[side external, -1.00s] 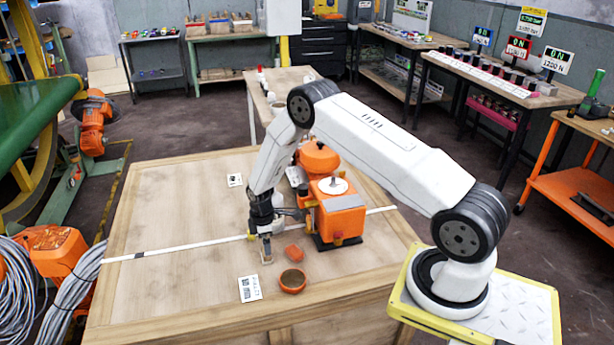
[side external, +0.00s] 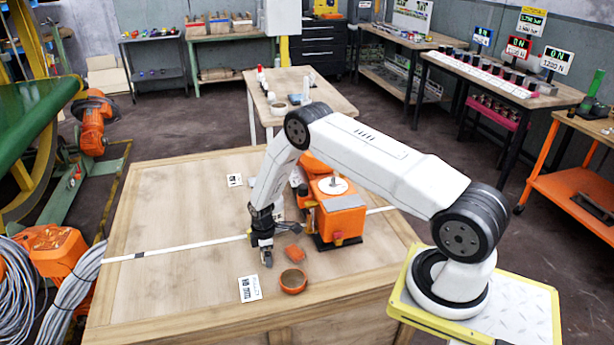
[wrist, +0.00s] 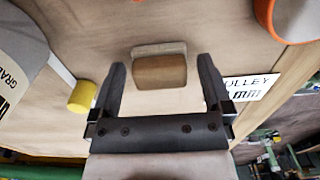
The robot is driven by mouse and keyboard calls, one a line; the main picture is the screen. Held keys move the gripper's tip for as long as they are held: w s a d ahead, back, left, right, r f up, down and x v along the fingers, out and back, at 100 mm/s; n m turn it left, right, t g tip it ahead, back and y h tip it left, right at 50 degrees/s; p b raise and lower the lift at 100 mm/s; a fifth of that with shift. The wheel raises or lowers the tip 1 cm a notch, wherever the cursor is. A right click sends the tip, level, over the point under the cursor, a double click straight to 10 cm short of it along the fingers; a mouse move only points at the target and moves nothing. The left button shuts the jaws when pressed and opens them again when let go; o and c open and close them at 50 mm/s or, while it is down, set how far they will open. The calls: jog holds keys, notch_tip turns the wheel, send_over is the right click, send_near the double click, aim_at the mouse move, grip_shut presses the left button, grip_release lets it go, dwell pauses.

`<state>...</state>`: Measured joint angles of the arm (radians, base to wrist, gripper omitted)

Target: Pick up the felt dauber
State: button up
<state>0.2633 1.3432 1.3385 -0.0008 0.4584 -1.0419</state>
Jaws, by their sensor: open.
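The felt dauber appears to be the small wooden block with a paler strip along one edge (wrist: 160,70) in the wrist view, lying on the bench top. My gripper (wrist: 161,66) is open, with one finger on each side of the block and a gap visible on both sides. In the side view my gripper (side external: 266,260) points down close to the bench near its front edge. There the fingers hide most or all of the block. Whether the fingertips are level with it or above it I cannot tell.
An orange round dish (side external: 293,281) and a small orange piece (side external: 293,253) sit just right of my gripper. The orange machine (side external: 338,215) stands behind. A printed card (side external: 249,288) lies in front. A yellow cylinder (wrist: 82,96) is left in the wrist view.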

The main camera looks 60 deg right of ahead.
jog(key=shift+c, duration=0.2)
jog(key=c, duration=1.1)
jog(key=shift+r, duration=0.15)
jog(key=shift+r, duration=0.8)
jog(key=s+a+r, duration=0.1)
jog(key=s+r, duration=0.2)
jog(key=s, duration=0.1)
jog(key=s+a+r, duration=0.1)
jog(key=s+r, duration=0.3)
jog(key=s, duration=0.1)
jog(key=s+a+r, duration=0.1)
jog(key=s+r, duration=0.3)
jog(key=shift+s, duration=0.35)
